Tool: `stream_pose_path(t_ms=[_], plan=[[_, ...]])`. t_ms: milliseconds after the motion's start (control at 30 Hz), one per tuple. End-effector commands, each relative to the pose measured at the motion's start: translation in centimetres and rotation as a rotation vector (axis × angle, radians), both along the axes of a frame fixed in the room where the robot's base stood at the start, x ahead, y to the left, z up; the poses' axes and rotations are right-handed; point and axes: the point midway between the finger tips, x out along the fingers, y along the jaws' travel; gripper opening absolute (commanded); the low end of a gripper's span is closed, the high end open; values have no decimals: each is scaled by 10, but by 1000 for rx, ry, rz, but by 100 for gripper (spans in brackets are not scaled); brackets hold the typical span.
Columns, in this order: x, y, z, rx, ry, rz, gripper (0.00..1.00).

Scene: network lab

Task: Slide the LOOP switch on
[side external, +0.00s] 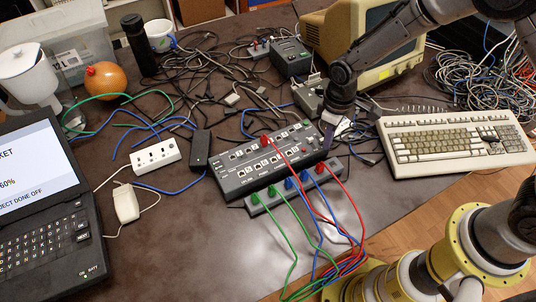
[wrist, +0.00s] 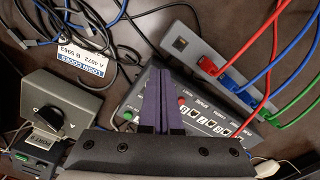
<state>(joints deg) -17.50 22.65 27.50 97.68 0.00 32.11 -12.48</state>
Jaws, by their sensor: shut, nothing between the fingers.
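A dark grey panel box (side external: 236,184) with rows of ports and small labels lies in the middle of the table. It also shows in the wrist view (wrist: 213,113), partly behind my fingers. I cannot make out the LOOP switch or its position; the lettering is too small and my fingers cover part of the panel. My gripper (side external: 327,148) is at the right end of the box in the side view. In the wrist view, the purple fingers of my gripper (wrist: 161,73) are together and empty, over the panel. I cannot tell whether the tips touch it.
A grey strip (side external: 257,209) with green, blue and red cables plugged in lies along the front of the box. A grey box with a black knob (wrist: 62,108) is at left in the wrist view. A keyboard (side external: 455,140) stands right, a laptop (side external: 45,200) left. Loose cables lie behind.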

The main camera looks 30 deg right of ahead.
Motion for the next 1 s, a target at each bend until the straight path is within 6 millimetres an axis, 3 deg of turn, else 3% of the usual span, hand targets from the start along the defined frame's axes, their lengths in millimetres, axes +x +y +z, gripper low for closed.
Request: stream_pose_path(t_ms=[1000], plan=[[9,0,-3,0,0,0,0]])
